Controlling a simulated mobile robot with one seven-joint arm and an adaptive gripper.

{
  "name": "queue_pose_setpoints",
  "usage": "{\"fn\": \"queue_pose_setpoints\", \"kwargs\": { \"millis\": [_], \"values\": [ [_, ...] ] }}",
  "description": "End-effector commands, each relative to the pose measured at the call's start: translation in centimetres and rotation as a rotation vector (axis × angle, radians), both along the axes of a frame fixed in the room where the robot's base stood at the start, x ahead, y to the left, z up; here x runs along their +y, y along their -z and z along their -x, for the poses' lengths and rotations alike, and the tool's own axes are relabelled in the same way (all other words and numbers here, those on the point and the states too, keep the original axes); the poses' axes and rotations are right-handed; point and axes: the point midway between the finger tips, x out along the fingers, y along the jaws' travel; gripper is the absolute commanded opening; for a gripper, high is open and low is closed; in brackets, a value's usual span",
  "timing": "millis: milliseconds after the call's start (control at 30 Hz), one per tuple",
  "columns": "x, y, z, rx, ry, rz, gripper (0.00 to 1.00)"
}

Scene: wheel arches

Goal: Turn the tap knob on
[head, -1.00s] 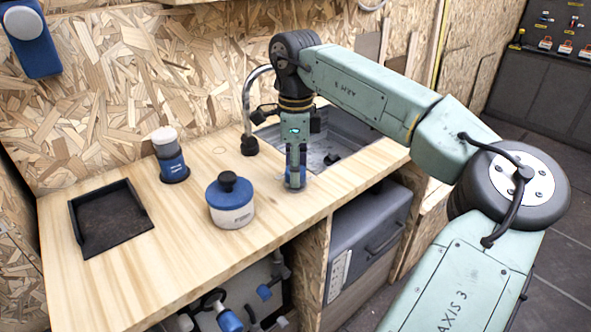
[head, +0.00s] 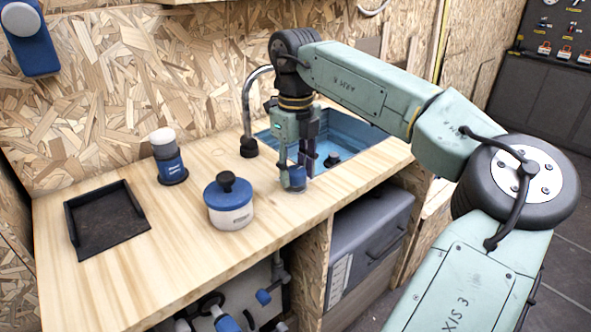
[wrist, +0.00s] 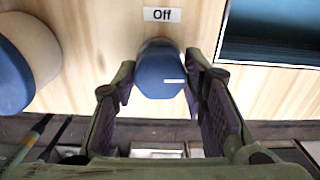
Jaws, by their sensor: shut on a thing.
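The tap knob (head: 294,179) is blue and stands on the wooden counter in front of the sink. In the wrist view the knob (wrist: 160,74) has a short white mark pointing right, with an "Off" label (wrist: 162,15) just above it. My gripper (head: 299,171) points down over the knob and is shut on it, one finger on each side. In the wrist view the fingers of my gripper (wrist: 161,80) flank the knob. The curved tap spout (head: 246,112) rises behind, partly hidden by my arm. The sink (head: 350,128) looks blue inside.
A blue and white lidded pot (head: 230,207) stands left of the knob, near the front edge. A blue and white bottle (head: 168,161) and a black tray (head: 106,221) are farther left. The counter between the pot and tray is clear.

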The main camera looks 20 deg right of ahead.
Motion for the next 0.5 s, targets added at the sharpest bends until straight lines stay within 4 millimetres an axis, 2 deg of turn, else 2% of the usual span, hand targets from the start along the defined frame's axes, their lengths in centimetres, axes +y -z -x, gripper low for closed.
{"fn": "queue_pose_setpoints", "kwargs": {
  "millis": [500],
  "values": [
    [-0.08, 0.01, 0.06, 0.002, 0.058, 0.001, 0.11]
  ]
}}
